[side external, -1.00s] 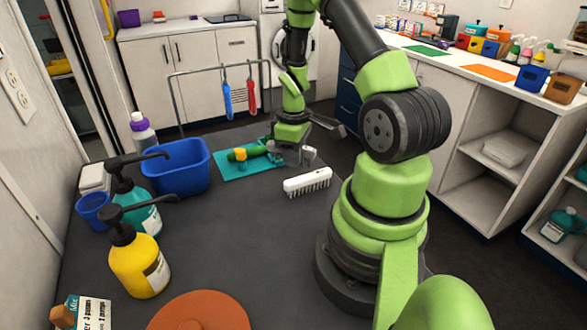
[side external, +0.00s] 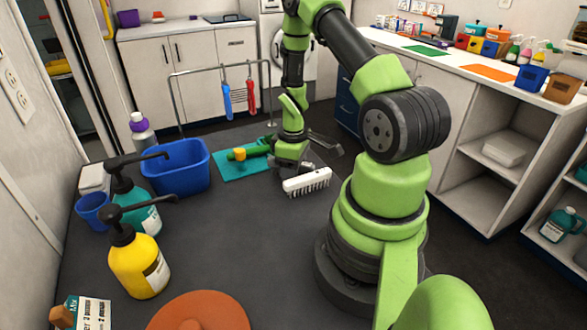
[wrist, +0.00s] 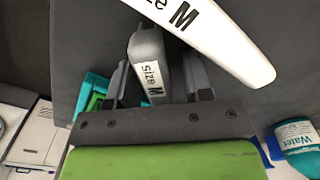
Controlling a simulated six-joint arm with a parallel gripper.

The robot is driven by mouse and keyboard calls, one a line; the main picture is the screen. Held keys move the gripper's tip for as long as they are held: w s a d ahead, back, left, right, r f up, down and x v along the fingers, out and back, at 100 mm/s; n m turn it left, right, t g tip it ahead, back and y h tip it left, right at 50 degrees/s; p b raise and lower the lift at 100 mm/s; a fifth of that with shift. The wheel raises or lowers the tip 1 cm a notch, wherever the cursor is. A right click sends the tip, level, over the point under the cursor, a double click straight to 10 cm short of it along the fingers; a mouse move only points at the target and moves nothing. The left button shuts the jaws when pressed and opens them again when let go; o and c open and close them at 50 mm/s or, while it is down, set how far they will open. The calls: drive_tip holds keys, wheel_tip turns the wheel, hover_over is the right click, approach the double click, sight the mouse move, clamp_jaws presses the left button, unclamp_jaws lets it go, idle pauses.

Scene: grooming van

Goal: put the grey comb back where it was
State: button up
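The grey comb (wrist: 148,66), marked "Size M", is between the two fingers of my gripper (wrist: 155,80) in the wrist view. In the side view my gripper (side external: 292,163) is low over the dark table, right behind the white brush-like comb (side external: 307,182). The grey comb is hard to make out there. The white comb, also marked "Size M", lies across the top right of the wrist view (wrist: 215,35). I cannot tell whether the grey comb touches the table.
A teal mat (side external: 232,171) with a green and yellow item (side external: 243,153) lies left of my gripper. A blue tub (side external: 177,168) and pump bottles (side external: 139,264) stand along the left. A metal rail (side external: 181,105) stands behind. The middle of the table (side external: 235,230) is clear.

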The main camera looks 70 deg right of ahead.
wheel_tip(320, 180, up, 12)
drive_tip(key=shift+r, duration=0.1)
drive_tip(key=w+a+r+m+t, duration=0.2)
drive_tip(key=a+r+t, duration=0.1)
drive_tip(key=a+r, duration=0.9)
drive_tip(key=s+a+r+m+t+y, duration=0.2)
drive_tip(key=s+a+r+t, duration=0.2)
drive_tip(key=s+a+r, duration=0.3)
drive_tip(key=shift+s+a, duration=0.15)
drive_tip(key=shift+a, duration=1.6)
